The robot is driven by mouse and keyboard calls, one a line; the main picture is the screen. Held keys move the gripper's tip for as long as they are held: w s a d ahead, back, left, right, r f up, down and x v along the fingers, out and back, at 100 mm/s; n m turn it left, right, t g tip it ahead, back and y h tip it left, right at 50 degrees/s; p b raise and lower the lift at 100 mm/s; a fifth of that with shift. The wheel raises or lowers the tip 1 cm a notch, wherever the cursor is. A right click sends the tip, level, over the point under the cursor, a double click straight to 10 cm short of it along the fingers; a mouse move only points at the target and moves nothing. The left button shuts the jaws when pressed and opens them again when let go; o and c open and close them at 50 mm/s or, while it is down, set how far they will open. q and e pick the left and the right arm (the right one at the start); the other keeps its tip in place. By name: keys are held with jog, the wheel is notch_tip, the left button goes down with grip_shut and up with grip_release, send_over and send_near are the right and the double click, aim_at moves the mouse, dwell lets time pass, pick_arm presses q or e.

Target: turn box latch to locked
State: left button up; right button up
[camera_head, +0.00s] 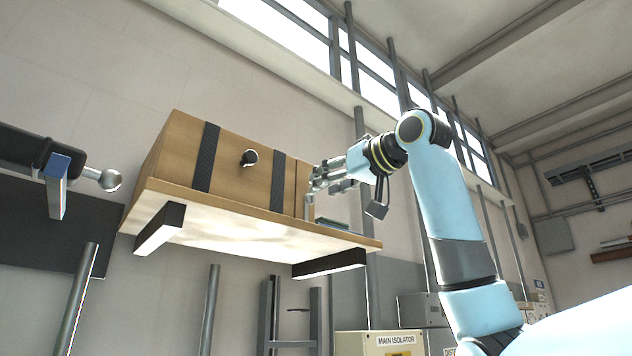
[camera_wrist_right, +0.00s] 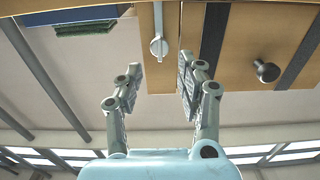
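The wooden box (camera_head: 232,185) with two dark straps and a round dark knob (camera_head: 249,158) sits on a wall shelf (camera_head: 235,222). In the right wrist view a silver latch (camera_wrist_right: 158,46), a round hub with a thin bar, shows on a narrow wooden face beside the box front (camera_wrist_right: 237,45). My right gripper (camera_head: 319,181) is at the right end of the box. In the right wrist view its fingers (camera_wrist_right: 160,78) are spread apart and empty, with the latch in line with the gap between them. I cannot tell whether they touch the box. My left gripper is not in view.
Flat blue-green items (camera_head: 332,225) lie on the shelf right of the box. A dark cylinder with a metal ball (camera_head: 110,180) sticks out at the left. Dark brackets (camera_head: 330,264) support the shelf. Labelled cabinets (camera_head: 385,343) stand below.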

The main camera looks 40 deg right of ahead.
jog(key=w+p, duration=0.1)
jog(key=w, duration=0.3)
jog(key=shift+a, duration=0.15)
jog(key=shift+s, duration=0.1)
grip_shut()
